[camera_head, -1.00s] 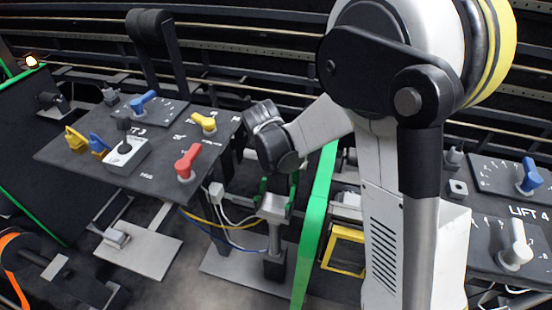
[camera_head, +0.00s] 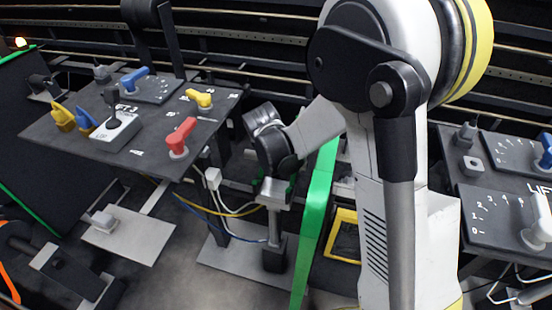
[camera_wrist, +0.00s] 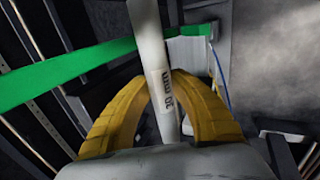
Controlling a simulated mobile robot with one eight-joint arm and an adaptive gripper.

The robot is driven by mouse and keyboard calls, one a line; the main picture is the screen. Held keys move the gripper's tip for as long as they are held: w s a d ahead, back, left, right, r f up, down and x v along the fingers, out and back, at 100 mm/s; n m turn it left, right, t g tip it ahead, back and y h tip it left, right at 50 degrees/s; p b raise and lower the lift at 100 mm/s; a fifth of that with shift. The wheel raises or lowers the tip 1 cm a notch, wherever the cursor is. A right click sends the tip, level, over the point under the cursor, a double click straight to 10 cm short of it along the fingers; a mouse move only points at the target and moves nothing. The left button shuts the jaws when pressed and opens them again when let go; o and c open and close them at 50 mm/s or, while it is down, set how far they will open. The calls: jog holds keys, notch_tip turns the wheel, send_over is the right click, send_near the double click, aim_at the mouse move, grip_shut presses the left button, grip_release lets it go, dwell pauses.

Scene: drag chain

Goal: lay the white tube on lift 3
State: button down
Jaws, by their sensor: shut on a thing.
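The white tube (camera_wrist: 160,75), with black "30 mm" lettering, runs from the top of the wrist view down between the two yellow fingers of my gripper (camera_wrist: 165,82). The fingers are shut on it, one on each side. In the head view my wrist hangs in the middle, right of the LIFT 3 panel (camera_head: 75,128); the fingers and the tube cannot be made out there. A pale upright post (camera_head: 273,225) on a dark foot stands just below my wrist; whether it is lift 3 I cannot tell.
The LIFT 3 panel carries a red knob (camera_head: 181,136), a yellow knob (camera_head: 199,97) and a blue knob (camera_head: 135,77). A green strip (camera_head: 318,200) stands right of the post. Another panel (camera_head: 495,215) is at far right. Cables hang under the LIFT 3 panel.

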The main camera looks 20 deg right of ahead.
jog(key=shift+f, duration=4.55)
jog(key=c, duration=1.2)
grip_release()
jog(key=shift+o, duration=0.2)
jog(key=shift+r, duration=0.1)
jog(key=v, duration=1.1)
jog(key=shift+r, duration=0.4)
jog(key=shift+s+a, duration=0.1)
jog(key=shift+s, duration=0.05)
